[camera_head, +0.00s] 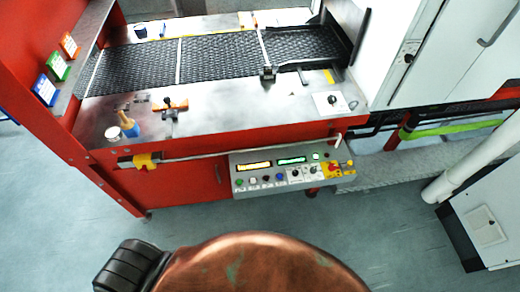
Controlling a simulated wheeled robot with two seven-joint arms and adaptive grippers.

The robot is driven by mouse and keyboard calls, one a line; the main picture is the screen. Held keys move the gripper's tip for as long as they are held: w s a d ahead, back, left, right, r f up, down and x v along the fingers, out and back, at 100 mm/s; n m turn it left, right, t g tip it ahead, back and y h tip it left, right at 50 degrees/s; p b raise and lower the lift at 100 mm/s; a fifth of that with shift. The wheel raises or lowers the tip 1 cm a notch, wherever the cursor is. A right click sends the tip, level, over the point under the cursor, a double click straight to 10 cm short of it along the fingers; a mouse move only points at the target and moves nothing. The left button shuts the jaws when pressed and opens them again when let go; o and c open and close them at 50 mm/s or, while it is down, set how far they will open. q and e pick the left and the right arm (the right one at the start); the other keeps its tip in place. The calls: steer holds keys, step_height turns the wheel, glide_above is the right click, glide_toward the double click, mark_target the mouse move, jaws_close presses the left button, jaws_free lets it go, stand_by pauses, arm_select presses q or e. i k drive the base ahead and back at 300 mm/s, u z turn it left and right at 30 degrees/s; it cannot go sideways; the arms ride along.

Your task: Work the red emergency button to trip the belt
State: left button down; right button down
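The red emergency button (334,169) is small, on a yellow patch at the right end of the grey control panel (250,186). The panel hangs on the front of the red machine frame. It carries lit displays, a green light and several small buttons and knobs. The black mesh belt (215,58) lies on the metal bed above and behind the panel. Neither of my grippers is in view. I cannot tell from this single frame whether the belt is running or whether the button is pressed.
A rail (240,148) runs along the machine's front just above the panel. A white cabinet (488,215) stands at right. The floor (200,220) before the panel looks clear.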

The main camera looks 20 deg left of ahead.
mark_target(143, 171)
steer(key=u, duration=1.4)
steer(key=i, duration=0.35)
steer(key=u, duration=0.3)
